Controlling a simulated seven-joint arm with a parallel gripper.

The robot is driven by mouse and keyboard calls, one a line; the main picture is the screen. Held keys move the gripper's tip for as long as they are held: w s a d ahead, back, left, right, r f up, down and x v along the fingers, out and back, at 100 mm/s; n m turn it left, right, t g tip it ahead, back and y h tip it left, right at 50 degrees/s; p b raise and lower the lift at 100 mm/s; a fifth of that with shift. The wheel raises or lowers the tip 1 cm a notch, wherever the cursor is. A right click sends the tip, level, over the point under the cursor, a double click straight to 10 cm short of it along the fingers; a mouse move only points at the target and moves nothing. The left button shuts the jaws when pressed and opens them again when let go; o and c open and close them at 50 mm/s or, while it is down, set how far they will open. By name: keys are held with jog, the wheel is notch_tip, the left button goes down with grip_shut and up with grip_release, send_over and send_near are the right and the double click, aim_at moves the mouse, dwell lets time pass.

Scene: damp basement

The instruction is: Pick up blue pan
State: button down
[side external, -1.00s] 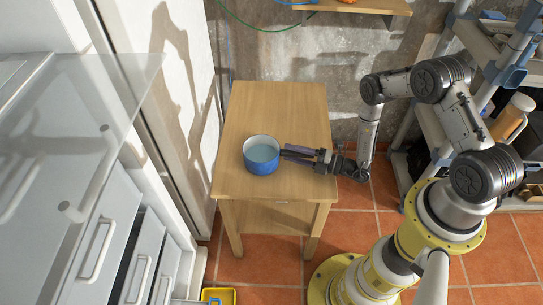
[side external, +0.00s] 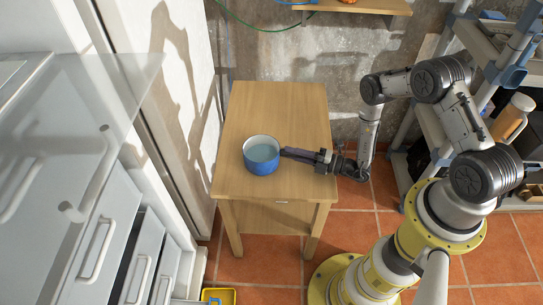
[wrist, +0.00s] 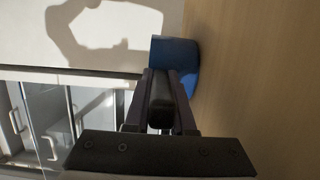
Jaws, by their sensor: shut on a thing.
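The blue pan (side external: 261,158), with a pale inside, sits on the wooden table near its left front part. Its blue side also shows at the top of the wrist view (wrist: 178,52). My gripper (side external: 288,153) reaches in from the right, level and low over the table. In the wrist view my gripper (wrist: 163,76) has its two fingers on either side of the pan's dark handle (wrist: 160,108), shut on it. The fingers hide most of the handle in the side view. The pan appears to rest on the table top.
The wooden table (side external: 285,105) is otherwise bare. White drawers and a glass panel (side external: 95,95) stand at the left. A shelf rack (side external: 440,130) with several items is on the right. A yellow bin (side external: 218,296) is on the floor.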

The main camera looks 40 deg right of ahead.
jog(key=shift+r, duration=0.25)
dwell(0.7)
